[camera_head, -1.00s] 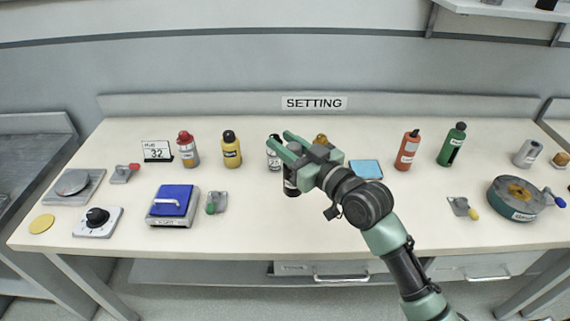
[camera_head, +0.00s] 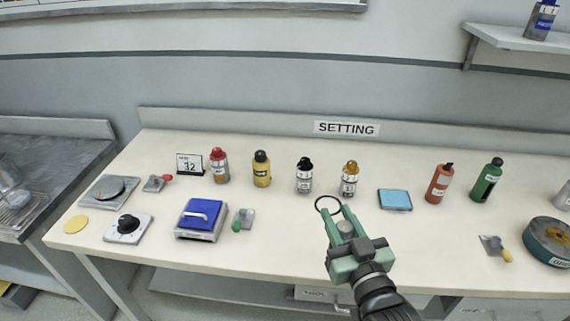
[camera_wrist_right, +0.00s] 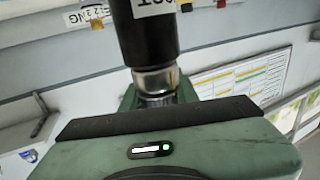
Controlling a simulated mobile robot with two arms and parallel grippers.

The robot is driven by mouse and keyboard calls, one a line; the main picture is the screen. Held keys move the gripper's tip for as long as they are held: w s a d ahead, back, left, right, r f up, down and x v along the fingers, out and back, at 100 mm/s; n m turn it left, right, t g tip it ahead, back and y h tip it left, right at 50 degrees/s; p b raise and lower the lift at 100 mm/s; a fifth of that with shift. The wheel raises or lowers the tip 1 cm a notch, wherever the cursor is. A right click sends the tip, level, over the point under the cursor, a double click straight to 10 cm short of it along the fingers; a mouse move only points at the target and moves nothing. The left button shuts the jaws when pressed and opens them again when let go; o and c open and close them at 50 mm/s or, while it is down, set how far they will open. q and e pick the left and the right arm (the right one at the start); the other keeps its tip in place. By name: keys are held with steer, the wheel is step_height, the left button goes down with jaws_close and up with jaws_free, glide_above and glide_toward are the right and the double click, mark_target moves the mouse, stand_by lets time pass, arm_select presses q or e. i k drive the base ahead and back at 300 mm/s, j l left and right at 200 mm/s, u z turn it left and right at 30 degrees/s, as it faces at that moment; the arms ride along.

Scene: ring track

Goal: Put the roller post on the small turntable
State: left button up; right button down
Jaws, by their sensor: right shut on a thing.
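My right gripper (camera_head: 345,220) is shut on the roller post, above the front of the bench. In the head view only a grey metal end of the roller post (camera_head: 346,228) shows between the fingers. In the right wrist view the roller post (camera_wrist_right: 146,35) is a black cylinder with a white label and a metal neck. A grey square plate with a round disc, seemingly the small turntable (camera_head: 109,189), lies at the bench's far left, well apart from the gripper. My left gripper is not in view.
A black-knobbed dial box (camera_head: 128,228), yellow disc (camera_head: 76,224) and blue-topped box (camera_head: 201,218) stand at the left. Several bottles line the back. A green round drum (camera_head: 548,240) stands at the right edge.

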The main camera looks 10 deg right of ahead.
mark_target(108, 185)
steer(key=i+j+u, duration=0.15)
steer(key=j+u, duration=0.15)
steer(key=j, duration=0.2)
steer(key=i+j+u, duration=0.25)
steer(key=j, duration=0.25)
steer(key=i+j+u, duration=0.3)
steer(key=j, duration=0.15)
steer(key=i+j+u, duration=0.25)
steer(key=j, duration=0.1)
